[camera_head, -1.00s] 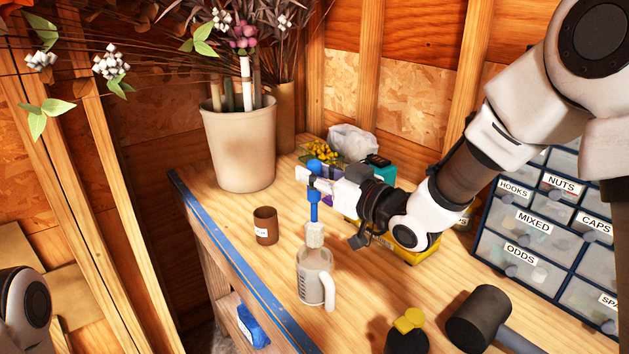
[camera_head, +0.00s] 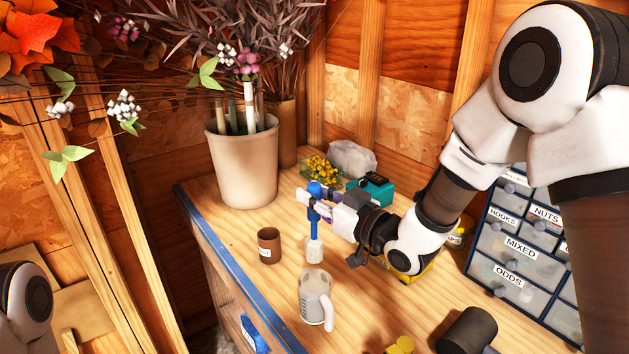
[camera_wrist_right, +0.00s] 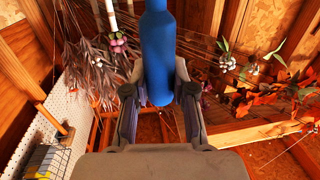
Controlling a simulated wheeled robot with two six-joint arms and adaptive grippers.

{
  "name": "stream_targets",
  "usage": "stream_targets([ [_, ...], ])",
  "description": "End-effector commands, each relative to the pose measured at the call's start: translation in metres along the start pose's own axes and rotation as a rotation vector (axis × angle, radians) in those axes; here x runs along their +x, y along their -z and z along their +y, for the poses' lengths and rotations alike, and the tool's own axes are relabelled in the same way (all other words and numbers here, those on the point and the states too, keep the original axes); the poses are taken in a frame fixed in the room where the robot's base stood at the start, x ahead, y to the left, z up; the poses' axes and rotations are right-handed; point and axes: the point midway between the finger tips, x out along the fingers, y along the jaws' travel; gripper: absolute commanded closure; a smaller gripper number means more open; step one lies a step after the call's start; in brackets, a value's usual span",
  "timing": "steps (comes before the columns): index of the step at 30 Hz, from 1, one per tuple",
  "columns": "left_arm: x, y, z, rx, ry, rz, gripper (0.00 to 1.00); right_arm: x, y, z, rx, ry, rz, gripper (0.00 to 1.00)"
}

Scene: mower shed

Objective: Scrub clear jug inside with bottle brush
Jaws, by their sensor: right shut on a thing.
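My right gripper (camera_head: 314,203) is shut on the blue handle of the bottle brush (camera_head: 314,250), which hangs upright with its pale bristle head down. The blue handle also shows between the fingers in the right wrist view (camera_wrist_right: 158,55). The clear jug (camera_head: 314,299) stands upright on the bench, its handle towards the right. The bristle head shows just above the jug's rim in the picture, apart from it; whether it is over or behind the mouth I cannot tell. My left gripper is out of view.
A small brown labelled cup (camera_head: 269,246) stands left of the brush. A large planter (camera_head: 245,170) is behind. A drawer cabinet (camera_head: 525,250) stands at the right, and a dark mallet head (camera_head: 466,330) is at the front right. The blue bench edge (camera_head: 235,270) runs along the left.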

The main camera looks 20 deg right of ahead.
Motion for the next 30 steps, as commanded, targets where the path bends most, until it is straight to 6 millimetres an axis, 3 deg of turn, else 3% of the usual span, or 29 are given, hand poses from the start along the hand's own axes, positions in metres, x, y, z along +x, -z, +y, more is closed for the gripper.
stream_targets([
  [1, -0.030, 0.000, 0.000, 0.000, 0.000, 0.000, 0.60, -0.001, 0.009, 0.000, 0.005, -0.002, -0.008, 1.00],
  [6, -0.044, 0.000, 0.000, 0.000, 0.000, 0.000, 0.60, -0.002, -0.007, -0.001, 0.001, -0.001, -0.002, 1.00],
  [23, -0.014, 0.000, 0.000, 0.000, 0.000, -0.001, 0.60, -0.002, -0.054, -0.001, 0.000, -0.001, -0.001, 1.00],
  [30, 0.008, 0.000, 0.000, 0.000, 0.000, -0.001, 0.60, -0.002, -0.078, -0.001, 0.000, -0.001, 0.000, 1.00],
])
